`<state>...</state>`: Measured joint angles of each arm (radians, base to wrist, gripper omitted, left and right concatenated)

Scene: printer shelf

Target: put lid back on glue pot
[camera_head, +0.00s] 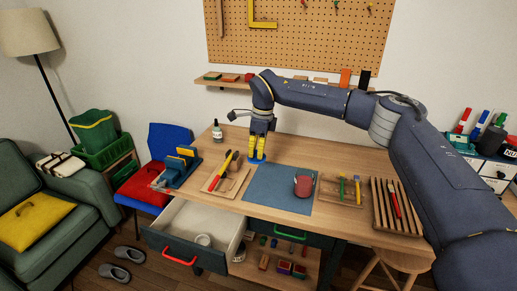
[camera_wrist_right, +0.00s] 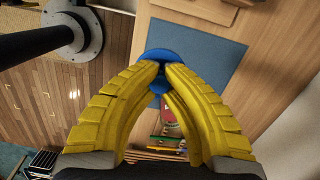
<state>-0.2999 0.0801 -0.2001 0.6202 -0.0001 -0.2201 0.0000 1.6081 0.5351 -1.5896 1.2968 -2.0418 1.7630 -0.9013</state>
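The red glue pot (camera_head: 303,187) stands on the blue mat (camera_head: 268,190), toward its right side. It also shows in the right wrist view (camera_wrist_right: 168,122), partly hidden by my fingers. My right gripper (camera_head: 257,152) points down with its yellow fingers near the mat's back left corner, left of and behind the pot. In the right wrist view the fingertips (camera_wrist_right: 160,72) close on a round blue lid (camera_wrist_right: 159,53). The lid's edge shows under the fingertips in the head view (camera_head: 256,160). My left gripper is in neither view.
Left of the mat is a wooden tray (camera_head: 226,180) with tools, and a small bottle (camera_head: 217,130) behind it. Right of the mat are a tray with pens (camera_head: 341,190) and a slatted rack (camera_head: 396,208). An open drawer (camera_head: 195,235) juts out at the front left.

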